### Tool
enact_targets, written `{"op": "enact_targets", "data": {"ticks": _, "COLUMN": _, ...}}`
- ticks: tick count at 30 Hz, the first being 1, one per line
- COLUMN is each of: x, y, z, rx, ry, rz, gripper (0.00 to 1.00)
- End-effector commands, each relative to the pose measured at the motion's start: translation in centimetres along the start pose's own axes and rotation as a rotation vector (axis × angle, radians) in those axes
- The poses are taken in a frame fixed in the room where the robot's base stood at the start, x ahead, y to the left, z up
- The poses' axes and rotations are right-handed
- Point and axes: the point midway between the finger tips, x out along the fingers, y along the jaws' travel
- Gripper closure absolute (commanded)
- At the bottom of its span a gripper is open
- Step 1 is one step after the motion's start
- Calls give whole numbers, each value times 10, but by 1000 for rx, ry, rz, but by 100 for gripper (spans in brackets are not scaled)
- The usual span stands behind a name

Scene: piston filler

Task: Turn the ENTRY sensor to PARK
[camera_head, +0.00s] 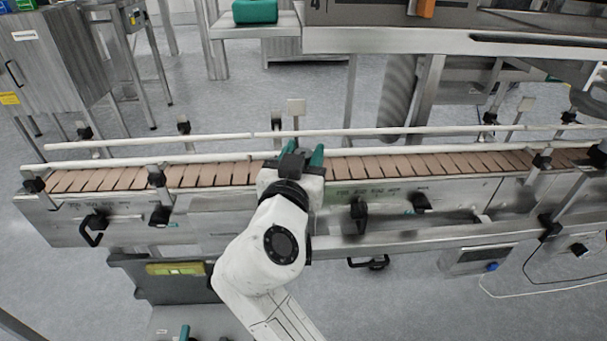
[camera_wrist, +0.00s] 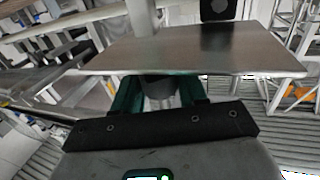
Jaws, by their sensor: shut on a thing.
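My gripper (camera_head: 301,158) is at the near rail of the conveyor, at the middle of the head view. Its green fingers are shut. In the wrist view my gripper (camera_wrist: 157,92) has a dark grey part (camera_wrist: 158,88) between its fingers, which I take to be the ENTRY sensor. In the head view that part is hidden behind my gripper and wrist. No ENTRY or PARK label can be read, so I cannot tell which way the sensor faces.
The conveyor belt (camera_head: 214,174) runs left to right, with a white far rail (camera_head: 190,140) beyond it. Black clamp knobs (camera_head: 361,215) stick out from the near side. A steel shelf (camera_head: 420,42) overhangs the back right.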

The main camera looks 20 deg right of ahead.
Motion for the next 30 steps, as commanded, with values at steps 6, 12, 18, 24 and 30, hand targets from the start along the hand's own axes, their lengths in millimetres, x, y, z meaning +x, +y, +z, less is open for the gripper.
{"op": "enact_targets", "data": {"ticks": 6, "x": 0, "y": -2, "z": 5, "rx": 2, "ry": 2, "rz": 196, "gripper": 89}}
{"op": "enact_targets", "data": {"ticks": 12, "x": 0, "y": -1, "z": 3, "rx": 0, "ry": 1, "rz": 342, "gripper": 89}}
{"op": "enact_targets", "data": {"ticks": 18, "x": 0, "y": -1, "z": 2, "rx": -1, "ry": 0, "rz": 441, "gripper": 89}}
{"op": "enact_targets", "data": {"ticks": 24, "x": 0, "y": 0, "z": 1, "rx": -1, "ry": -1, "rz": 492, "gripper": 89}}
{"op": "enact_targets", "data": {"ticks": 30, "x": 0, "y": 0, "z": 0, "rx": -3, "ry": 0, "rz": 508, "gripper": 89}}
